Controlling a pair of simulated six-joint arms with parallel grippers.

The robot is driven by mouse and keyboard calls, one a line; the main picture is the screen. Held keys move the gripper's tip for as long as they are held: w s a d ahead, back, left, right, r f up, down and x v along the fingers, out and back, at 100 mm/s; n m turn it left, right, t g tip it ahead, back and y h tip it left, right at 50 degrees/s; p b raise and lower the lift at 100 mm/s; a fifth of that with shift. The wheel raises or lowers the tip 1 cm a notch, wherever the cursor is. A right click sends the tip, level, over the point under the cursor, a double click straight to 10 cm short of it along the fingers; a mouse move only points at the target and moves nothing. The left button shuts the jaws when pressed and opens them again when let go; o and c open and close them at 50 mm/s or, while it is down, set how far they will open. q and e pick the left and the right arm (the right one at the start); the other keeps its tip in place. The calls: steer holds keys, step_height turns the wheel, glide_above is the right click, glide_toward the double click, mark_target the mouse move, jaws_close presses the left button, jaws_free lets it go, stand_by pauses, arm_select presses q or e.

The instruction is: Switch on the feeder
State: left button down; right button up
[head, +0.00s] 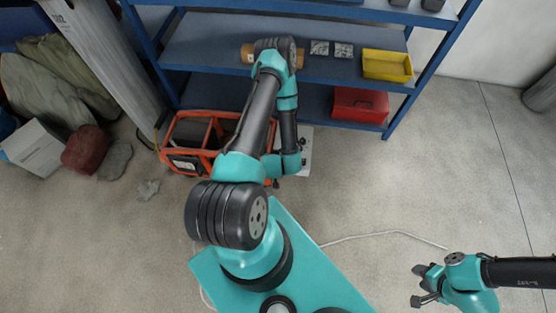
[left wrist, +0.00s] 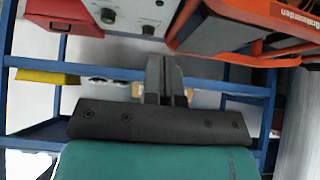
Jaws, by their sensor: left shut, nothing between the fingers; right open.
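A pale box with dark knobs, which looks like the feeder (left wrist: 128,12), is cut off at the top of the left wrist view. In the head view a pale strip of it (head: 305,150) shows beside the orange-framed machine, mostly behind my left arm. My left gripper (left wrist: 165,68) is shut and empty, its fingertips apart from the knobs in the picture; the gap in depth is unclear. In the head view my left arm hides most of that gripper. My right gripper (head: 420,286) is open and empty above the floor at the lower right.
The orange-framed machine (head: 163,150) stands left of the feeder. Blue shelves (head: 215,48) behind hold a yellow bin (head: 387,66) and a red toolbox (head: 360,104). A pale cable (head: 370,236) lies on the floor. Floor at right is mostly clear.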

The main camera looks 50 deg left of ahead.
arm_select(q)
steer(key=x, duration=0.9)
step_height(320, 180, down, 3)
steer(key=shift+w+a+f, duration=0.1)
steer(key=shift+f, duration=0.8)
